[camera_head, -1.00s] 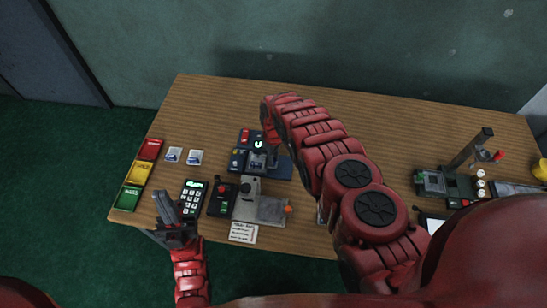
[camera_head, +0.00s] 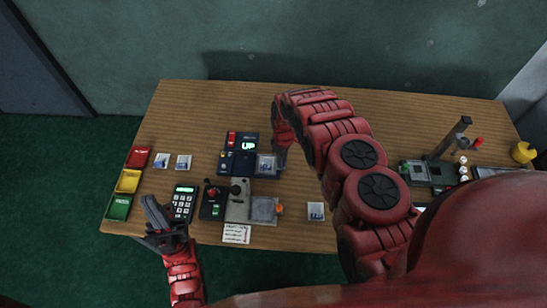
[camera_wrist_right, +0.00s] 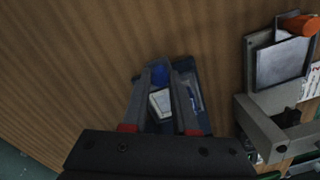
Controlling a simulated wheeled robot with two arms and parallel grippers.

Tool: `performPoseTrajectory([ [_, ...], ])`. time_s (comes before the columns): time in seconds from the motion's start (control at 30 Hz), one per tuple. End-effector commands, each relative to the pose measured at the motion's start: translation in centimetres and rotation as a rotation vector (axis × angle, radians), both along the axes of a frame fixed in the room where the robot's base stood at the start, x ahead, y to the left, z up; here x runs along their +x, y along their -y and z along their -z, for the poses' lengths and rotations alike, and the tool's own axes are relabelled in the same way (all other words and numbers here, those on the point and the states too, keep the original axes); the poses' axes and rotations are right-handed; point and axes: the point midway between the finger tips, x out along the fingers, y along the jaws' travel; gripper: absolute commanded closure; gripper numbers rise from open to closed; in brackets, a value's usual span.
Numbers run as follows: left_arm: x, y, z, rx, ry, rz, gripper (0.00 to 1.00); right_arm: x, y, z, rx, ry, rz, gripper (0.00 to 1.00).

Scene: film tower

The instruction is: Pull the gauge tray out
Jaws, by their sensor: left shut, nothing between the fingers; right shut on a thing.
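The gauge (camera_head: 229,161) is a dark blue unit near the middle of the table, its lit display (camera_head: 248,146) reading UP. The gauge tray (camera_head: 266,174), also dark blue, sticks out on its right side and bears a small pale, clear-looking piece (camera_head: 266,163). My right gripper (camera_head: 279,155) is at the tray's right end. In the right wrist view its fingers (camera_wrist_right: 163,78) are shut on a blue part there, seemingly the tray's handle; the exact contact is partly hidden. My left gripper (camera_head: 153,217) is shut and empty near the table's front left edge.
Red, yellow and green bins (camera_head: 128,181) stand at the left edge, with two small packets nearby. A keypad (camera_head: 183,201), a control box (camera_head: 214,200) and a grey device with an orange knob (camera_head: 280,209) lie in front. The table behind the gauge is clear.

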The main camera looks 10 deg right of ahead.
Motion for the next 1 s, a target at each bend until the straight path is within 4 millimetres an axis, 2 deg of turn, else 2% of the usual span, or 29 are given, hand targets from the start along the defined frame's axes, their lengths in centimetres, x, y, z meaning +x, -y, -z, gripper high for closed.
performPoseTrajectory([
  [0.23,0.0,0.0,0.0,0.0,0.0,0.0,1.0,-0.2,0.4,0.1,-0.004,-0.005,0.004,1.0],
  [0.27,0.0,0.0,0.0,0.0,0.0,0.0,1.0,-0.2,0.4,0.1,-0.004,-0.004,0.004,0.68],
  [0.4,0.0,0.0,0.0,0.0,0.0,0.0,1.0,-0.1,0.4,0.1,-0.004,-0.004,0.004,0.43],
  [0.77,0.0,0.0,-0.3,0.0,0.0,0.0,1.0,0.0,0.3,-0.4,-0.003,-0.001,0.003,0.43],
  [0.87,0.0,0.0,-1.1,0.0,0.0,0.0,1.0,0.1,0.3,-1.9,-0.002,0.001,0.003,0.43],
  [1.0,0.0,0.0,-2.9,0.0,0.0,0.0,1.0,0.1,0.4,-5.1,-0.004,0.001,0.003,0.43],
])
